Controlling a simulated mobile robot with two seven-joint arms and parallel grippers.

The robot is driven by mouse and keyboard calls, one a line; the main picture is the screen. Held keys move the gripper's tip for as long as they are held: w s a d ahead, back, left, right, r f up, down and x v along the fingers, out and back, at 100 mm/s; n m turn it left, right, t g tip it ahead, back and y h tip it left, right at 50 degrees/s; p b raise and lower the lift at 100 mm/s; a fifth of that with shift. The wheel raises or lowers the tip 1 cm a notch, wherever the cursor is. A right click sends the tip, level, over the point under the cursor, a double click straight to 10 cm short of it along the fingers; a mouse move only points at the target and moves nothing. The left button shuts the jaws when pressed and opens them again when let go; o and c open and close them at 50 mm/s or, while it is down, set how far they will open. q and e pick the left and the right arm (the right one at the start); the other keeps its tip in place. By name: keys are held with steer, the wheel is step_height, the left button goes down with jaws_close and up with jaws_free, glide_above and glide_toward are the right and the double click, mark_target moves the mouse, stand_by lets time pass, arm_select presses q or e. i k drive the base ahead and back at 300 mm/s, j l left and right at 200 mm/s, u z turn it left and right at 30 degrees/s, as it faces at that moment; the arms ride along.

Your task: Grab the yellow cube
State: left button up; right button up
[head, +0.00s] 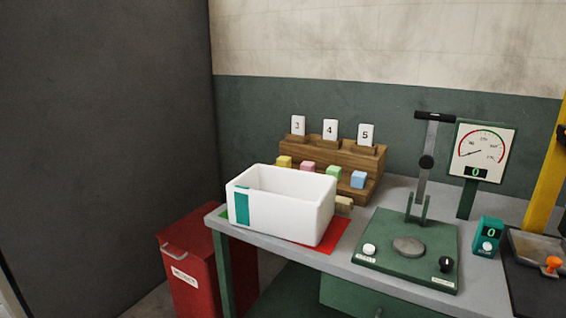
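Neither of my grippers shows in the head view.
The white box stands in front of the cubes, on a red mat (343,236). A green press (408,250) with an upright lever and a dial gauge (483,155) are to the right. A red bin (190,265) stands at the table's left end. A dark wall (105,150) fills the left.

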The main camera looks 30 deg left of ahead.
mark_target(282, 162)
steer(key=j+z, duration=0.15)
steer(key=j, duration=0.35)
steer(key=i+j+z, duration=0.2)
steer(key=j, duration=0.3)
steer(key=k+j+z, duration=0.15)
steer(key=j, duration=0.3)
steer(key=j+z, duration=0.2)
steer(key=j, duration=0.3)
steer(key=k+j+z, duration=0.15)
steer(key=j, duration=0.3)
steer(key=j+z, duration=0.2)
steer(key=j, duration=0.3)
steer(key=k+j+z, duration=0.15)
steer(key=j, duration=0.3)
steer(key=k+j+z, duration=0.2)
steer(key=j, duration=0.25)
steer(key=i, duration=0.05)
